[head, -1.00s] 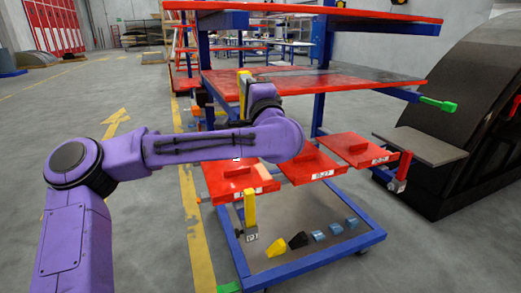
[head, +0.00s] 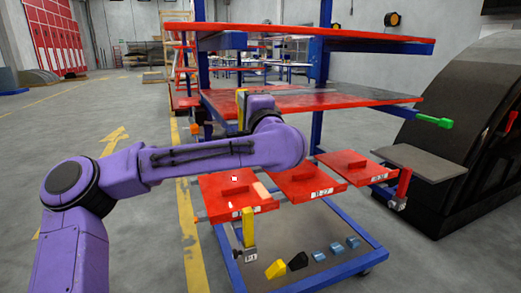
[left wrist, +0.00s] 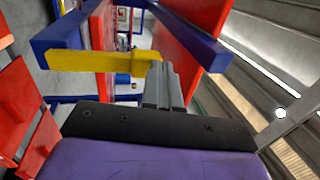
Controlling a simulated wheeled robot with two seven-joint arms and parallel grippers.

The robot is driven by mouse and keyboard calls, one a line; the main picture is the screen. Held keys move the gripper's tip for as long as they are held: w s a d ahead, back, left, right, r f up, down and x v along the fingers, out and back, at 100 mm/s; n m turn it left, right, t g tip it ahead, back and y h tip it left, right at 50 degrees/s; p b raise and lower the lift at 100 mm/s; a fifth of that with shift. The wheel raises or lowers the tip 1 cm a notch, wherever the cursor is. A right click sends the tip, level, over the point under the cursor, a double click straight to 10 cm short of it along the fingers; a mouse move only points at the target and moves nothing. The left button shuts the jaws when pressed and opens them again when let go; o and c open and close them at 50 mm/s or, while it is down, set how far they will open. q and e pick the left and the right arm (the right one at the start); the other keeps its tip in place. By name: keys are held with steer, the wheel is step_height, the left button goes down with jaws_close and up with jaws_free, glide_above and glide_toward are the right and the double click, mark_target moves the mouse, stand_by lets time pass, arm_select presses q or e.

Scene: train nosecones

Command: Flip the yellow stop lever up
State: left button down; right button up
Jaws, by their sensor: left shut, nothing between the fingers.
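A yellow lever (head: 241,106) stands on end by the left edge of the middle shelf in the head view. In the left wrist view the same yellow lever (left wrist: 92,60) reaches leftward from the fingertips. My left gripper (left wrist: 160,74) is shut and empty, with its tips right at the lever's right end; I cannot tell whether they touch. In the head view my left wrist (head: 263,103) is beside the lever and hides the fingertips. A second yellow lever (head: 249,228) stands upright on a bracket at the lower tray's left side. My right gripper is not in view.
The middle red shelf (head: 350,95) lies behind my arm. Several red trays (head: 345,163) sit below it. A green lever (head: 434,121) and a red lever (head: 404,184) are on the rack's right side. Small yellow, black and blue blocks lie on the bottom tray (head: 300,263). Floor at left is clear.

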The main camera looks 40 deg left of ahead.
arm_select(q)
steer(key=r+b+v, duration=0.2)
steer(key=r+v, duration=0.1)
steer(key=v, duration=0.9)
steer(key=shift+v, duration=0.75)
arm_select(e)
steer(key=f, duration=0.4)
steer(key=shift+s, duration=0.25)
